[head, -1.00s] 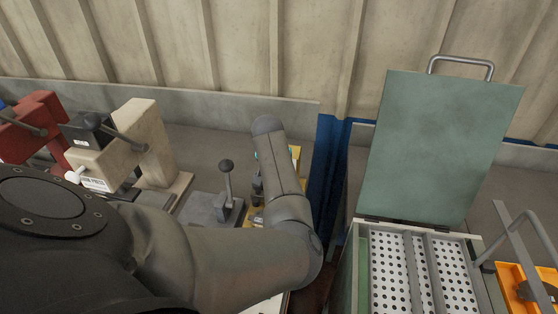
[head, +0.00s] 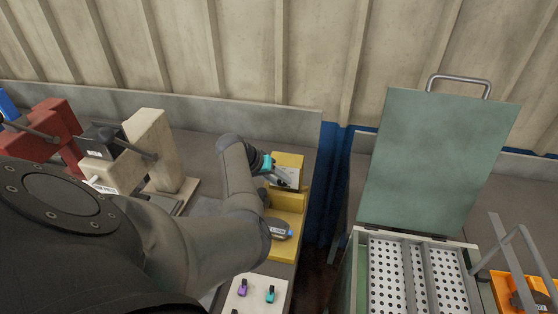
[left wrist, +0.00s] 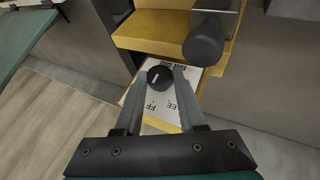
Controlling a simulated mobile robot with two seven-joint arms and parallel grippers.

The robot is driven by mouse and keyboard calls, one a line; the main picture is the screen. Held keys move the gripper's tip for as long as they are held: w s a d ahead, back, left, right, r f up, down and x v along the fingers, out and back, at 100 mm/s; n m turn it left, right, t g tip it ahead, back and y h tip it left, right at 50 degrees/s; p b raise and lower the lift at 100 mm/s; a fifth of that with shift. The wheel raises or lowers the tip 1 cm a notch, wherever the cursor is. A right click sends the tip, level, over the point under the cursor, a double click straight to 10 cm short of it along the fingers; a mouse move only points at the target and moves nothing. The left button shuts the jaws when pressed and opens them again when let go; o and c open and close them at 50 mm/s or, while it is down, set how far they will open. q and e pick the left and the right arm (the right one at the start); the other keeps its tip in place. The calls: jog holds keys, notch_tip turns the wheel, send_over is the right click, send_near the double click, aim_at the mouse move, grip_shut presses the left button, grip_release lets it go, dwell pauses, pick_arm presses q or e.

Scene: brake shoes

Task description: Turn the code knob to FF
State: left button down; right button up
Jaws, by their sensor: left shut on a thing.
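The code knob (left wrist: 160,77) is a round black knob with a short white mark, on a white label card (left wrist: 163,107) in the left wrist view. Other print beside the knob is too small to read surely. My left gripper (left wrist: 163,84) has its grey fingers on both sides of the knob, shut on it. In the head view, my left gripper (head: 275,172) reaches the card (head: 288,177) on a yellow fixture (head: 288,160); the knob is hard to make out there. My right gripper is out of view.
A dark rounded handle (left wrist: 203,45) stands close beyond my fingers in the left wrist view. In the head view, a white plate with small purple and teal pieces (head: 244,290) lies in front. A beige press (head: 153,145) is left; a green-lidded box (head: 440,170) is right.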

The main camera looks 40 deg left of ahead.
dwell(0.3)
pick_arm(q)
jog(key=c, duration=0.5)
grip_release()
jog(key=shift+r, duration=0.1)
notch_tip(320, 180, up, 20)
jog(key=shift+f+p, duration=0.1)
jog(key=shift+p, duration=0.9)
